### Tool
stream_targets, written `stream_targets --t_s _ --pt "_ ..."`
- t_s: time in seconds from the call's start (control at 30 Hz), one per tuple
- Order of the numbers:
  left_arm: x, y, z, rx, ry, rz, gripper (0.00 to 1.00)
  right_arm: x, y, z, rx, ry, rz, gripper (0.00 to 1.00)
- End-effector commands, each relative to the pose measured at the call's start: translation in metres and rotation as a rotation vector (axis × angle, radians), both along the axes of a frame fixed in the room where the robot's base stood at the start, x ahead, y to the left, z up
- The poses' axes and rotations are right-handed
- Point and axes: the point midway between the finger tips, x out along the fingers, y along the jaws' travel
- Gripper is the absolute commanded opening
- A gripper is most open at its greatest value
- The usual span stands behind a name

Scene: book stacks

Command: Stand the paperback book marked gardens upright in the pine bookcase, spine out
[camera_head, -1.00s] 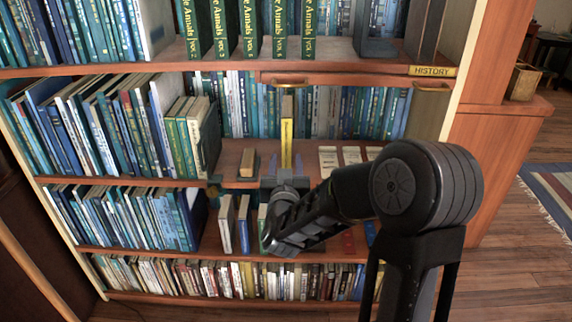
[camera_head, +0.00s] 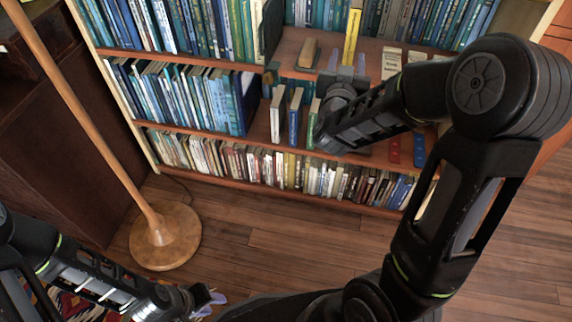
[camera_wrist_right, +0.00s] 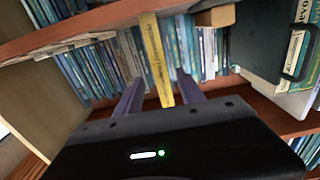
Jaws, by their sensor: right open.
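A thin yellow book (camera_head: 352,37) stands upright on the middle shelf of the pine bookcase (camera_head: 290,38), its narrow yellow face outward. The lettering is too small to read, so I cannot confirm that it says gardens. My right gripper (camera_head: 346,66) is open, its purple fingers either side of the book's lower part in the head view. In the right wrist view, the yellow book (camera_wrist_right: 158,62) shows between the spread fingers (camera_wrist_right: 160,92); contact is unclear. My left gripper (camera_head: 210,298) is low at the lower left, far from the bookcase; its jaw opening is unclear.
A brown book (camera_head: 308,53) lies left of the yellow one, and pale books (camera_head: 391,63) lie right. Several books stand on the shelf below. A lamp base (camera_head: 165,238) stands on the floor at left. Wooden floor (camera_head: 300,240) before the bookcase is clear.

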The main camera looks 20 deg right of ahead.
Motion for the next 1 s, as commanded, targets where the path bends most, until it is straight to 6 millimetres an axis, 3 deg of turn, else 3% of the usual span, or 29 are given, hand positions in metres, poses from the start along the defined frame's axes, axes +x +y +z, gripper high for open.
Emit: stream_targets --t_s 0.17,0.27,0.37,0.47,0.5,0.57,0.6,0.7,0.8,0.9,1.0 --pt "0.000 0.000 0.000 0.000 0.000 0.000 0.36 0.005 0.012 -0.019 0.023 0.037 0.037 0.45" --pt "0.000 0.000 0.000 0.000 0.000 0.000 0.36 0.012 0.034 -0.056 0.071 0.112 0.107 0.45" --pt "0.000 0.000 0.000 0.000 0.000 0.000 0.36 0.014 0.073 -0.117 0.156 0.237 0.214 0.45" --pt "0.000 0.000 0.000 0.000 0.000 0.000 0.36 0.000 0.126 -0.195 0.278 0.412 0.337 0.45" --pt "0.000 0.000 0.000 0.000 0.000 0.000 0.36 -0.013 0.149 -0.228 0.336 0.493 0.385 0.45" --pt "0.000 0.000 0.000 0.000 0.000 0.000 0.36 -0.039 0.186 -0.276 0.425 0.622 0.456 0.45" --pt "0.000 0.000 0.000 0.000 0.000 0.000 0.36 -0.062 0.210 -0.305 0.487 0.710 0.496 0.45" --pt "0.000 0.000 0.000 0.000 0.000 0.000 0.36 -0.126 0.264 -0.362 0.635 0.926 0.579 0.45" --pt "0.000 0.000 0.000 0.000 0.000 0.000 0.36 -0.191 0.305 -0.396 0.756 1.113 0.631 0.45" --pt "0.000 0.000 0.000 0.000 0.000 0.000 0.36 -0.239 0.330 -0.412 0.837 1.248 0.661 0.45" --pt "0.000 0.000 0.000 0.000 0.000 0.000 0.36 -0.266 0.343 -0.417 0.879 1.320 0.674 0.45"
